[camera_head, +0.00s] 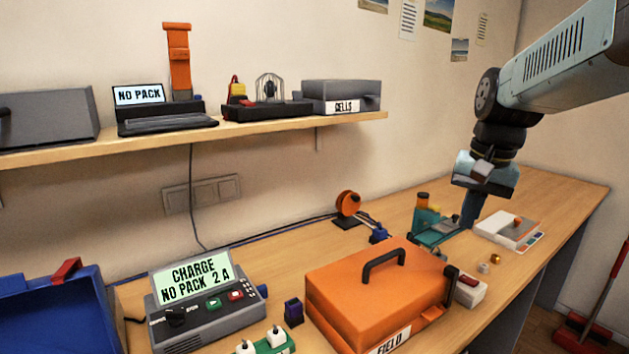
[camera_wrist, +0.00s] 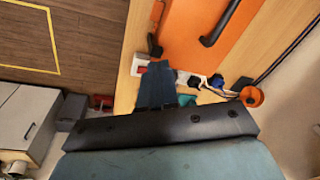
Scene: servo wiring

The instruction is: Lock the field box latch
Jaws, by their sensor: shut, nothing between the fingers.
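The orange field box (camera_head: 372,293) stands on the workbench with its lid down, a black handle (camera_head: 384,262) on top and a "FIELD" label on its front. A dark latch part (camera_head: 450,283) shows at the box's right end; I cannot tell whether it is locked. My gripper (camera_head: 472,212) is shut and empty, pointing down above the bench, behind and to the right of the box and apart from it. In the wrist view, my gripper (camera_wrist: 157,85) shows at the middle, with the orange box (camera_wrist: 190,35) beyond it.
A teal device (camera_head: 432,228) and a white-orange unit (camera_head: 507,230) stand near my gripper. A small white box with a red switch (camera_head: 470,291) sits beside the field box's right end. The charger (camera_head: 205,305) is at left. The bench's right end (camera_head: 570,190) is clear.

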